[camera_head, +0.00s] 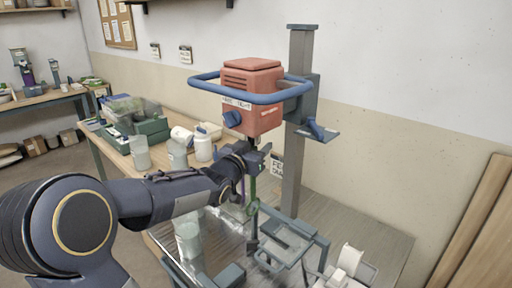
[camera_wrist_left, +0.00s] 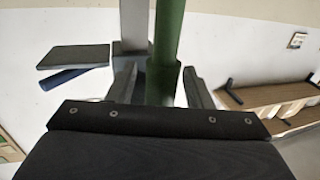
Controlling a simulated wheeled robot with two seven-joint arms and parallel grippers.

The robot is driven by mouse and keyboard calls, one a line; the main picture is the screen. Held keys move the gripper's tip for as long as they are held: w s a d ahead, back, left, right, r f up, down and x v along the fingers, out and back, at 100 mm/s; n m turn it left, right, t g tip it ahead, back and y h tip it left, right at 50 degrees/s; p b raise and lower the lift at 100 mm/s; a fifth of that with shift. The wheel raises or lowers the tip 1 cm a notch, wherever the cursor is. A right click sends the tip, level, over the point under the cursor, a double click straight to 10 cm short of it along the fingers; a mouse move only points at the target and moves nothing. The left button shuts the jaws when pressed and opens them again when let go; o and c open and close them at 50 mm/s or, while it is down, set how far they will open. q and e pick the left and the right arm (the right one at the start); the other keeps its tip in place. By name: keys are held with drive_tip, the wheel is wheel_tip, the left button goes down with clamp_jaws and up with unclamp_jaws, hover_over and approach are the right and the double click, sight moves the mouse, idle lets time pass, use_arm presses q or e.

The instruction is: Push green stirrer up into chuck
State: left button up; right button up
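The green stirrer (camera_head: 251,190) stands roughly upright below the red mixer head (camera_head: 253,95), with a green ring lower on it. My left gripper (camera_head: 252,161) is at its upper part, just under the mixer's underside. In the left wrist view the green shaft (camera_wrist_left: 167,45) runs up between the two dark fingers, which look closed on it. The chuck (camera_head: 254,143) is a small dark piece under the mixer head, partly hidden by my gripper. I cannot tell whether the shaft's top touches the chuck. My right gripper is not in view.
A grey column (camera_head: 296,150) carries the mixer, and a blue guard bar (camera_head: 235,97) surrounds its head. A blue-grey frame (camera_head: 288,245) and a translucent bucket (camera_head: 188,240) are below. White jars (camera_head: 203,148) and a green crate (camera_head: 150,130) stand on the bench behind my arm.

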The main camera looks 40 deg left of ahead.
use_arm(q)
drive_tip(key=shift+f, duration=0.1)
drive_tip(key=s+d+b, duration=0.1)
drive_tip(key=s, duration=0.6)
drive_tip(key=shift+s+d, duration=0.15)
drive_tip(key=shift+s, duration=0.2)
drive_tip(key=shift+d, duration=0.1)
